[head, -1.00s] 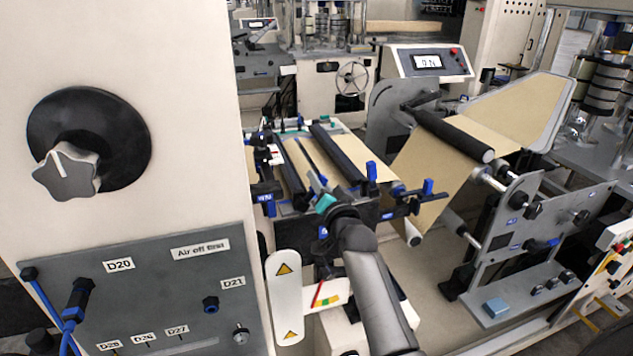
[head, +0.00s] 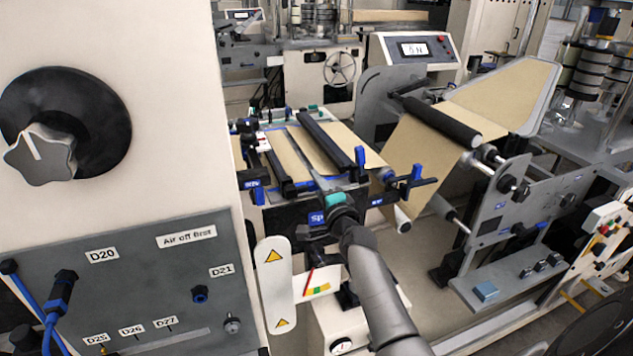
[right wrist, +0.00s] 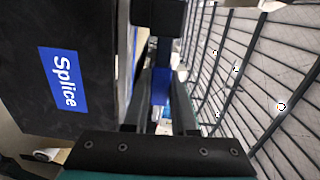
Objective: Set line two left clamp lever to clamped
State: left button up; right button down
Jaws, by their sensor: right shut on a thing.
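My right gripper (head: 325,197) is at the front edge of the splice table, beside the blue "Splice" label (head: 317,217). In the right wrist view my right gripper (right wrist: 160,115) is shut on a narrow blue lever (right wrist: 160,85) below a dark block. The same label (right wrist: 63,80) is on the dark panel to the left there. The head view does not clearly show the held lever, and I cannot tell which clamp it belongs to. Other blue levers stand upright at the table's right side (head: 360,156) and on the black bar at its right front (head: 416,172). My left gripper is not in view.
A white warning plate (head: 273,285) stands near my right forearm. Kraft web (head: 425,165) runs over rollers at the right.

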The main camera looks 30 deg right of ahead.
jog(key=shift+f+m, duration=0.3)
jog(key=shift+m, duration=0.2)
jog(key=c, duration=0.7)
grip_release()
jog(key=shift+s, duration=0.1)
jog(key=v, duration=1.5)
jog(key=shift+a+p, duration=0.15)
jog(key=shift+p, duration=0.2)
